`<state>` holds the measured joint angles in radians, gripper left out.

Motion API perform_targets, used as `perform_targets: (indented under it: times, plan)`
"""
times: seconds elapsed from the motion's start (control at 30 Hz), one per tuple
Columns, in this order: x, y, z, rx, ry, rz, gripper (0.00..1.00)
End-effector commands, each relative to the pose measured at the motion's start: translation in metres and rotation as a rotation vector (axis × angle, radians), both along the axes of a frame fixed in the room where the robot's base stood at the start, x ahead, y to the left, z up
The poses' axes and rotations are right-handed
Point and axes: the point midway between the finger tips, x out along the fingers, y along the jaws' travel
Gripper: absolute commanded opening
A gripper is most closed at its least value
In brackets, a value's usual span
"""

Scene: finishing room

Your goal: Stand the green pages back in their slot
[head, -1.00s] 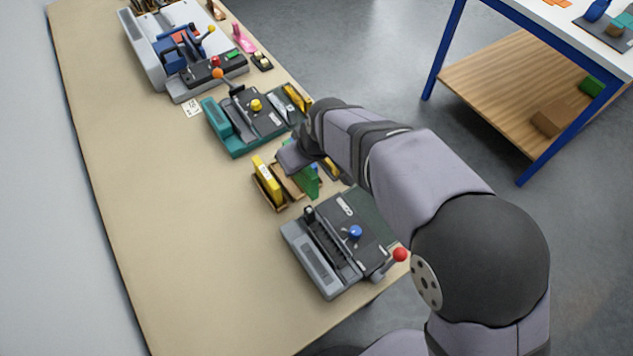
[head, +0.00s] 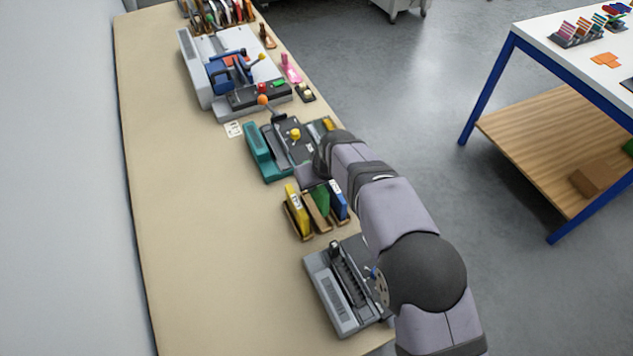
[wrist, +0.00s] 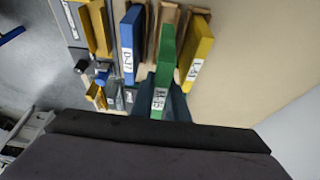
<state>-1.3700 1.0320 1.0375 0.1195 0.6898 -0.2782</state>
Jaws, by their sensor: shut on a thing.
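The green pages (wrist: 165,60) are in the wrist view, with a white label near the jaws. My gripper (wrist: 162,98) is shut on their near end. In the head view the green pages (head: 321,199) stand roughly upright between the yellow pages (head: 297,212) and the blue pages (head: 338,203) at the wooden rack (head: 305,235). The yellow pages (wrist: 197,55) and blue pages (wrist: 131,45) also flank them in the wrist view. The foot of the green pages is hidden, so I cannot tell how deep they sit in the middle slot. My arm hides the jaws in the head view.
A teal machine (head: 262,155) with levers stands just beyond the rack. A grey binding machine (head: 335,295) stands on the near side, partly behind my arm. The left strip of the bench (head: 190,220) is clear.

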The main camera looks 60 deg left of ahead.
Motion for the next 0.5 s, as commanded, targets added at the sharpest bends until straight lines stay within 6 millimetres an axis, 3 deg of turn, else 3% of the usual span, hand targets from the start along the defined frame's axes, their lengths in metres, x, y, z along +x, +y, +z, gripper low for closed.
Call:
perform_targets:
  times: [0.5]
  plan:
    - [0.0,0.0,-0.039,0.0,0.0,0.0,0.0]
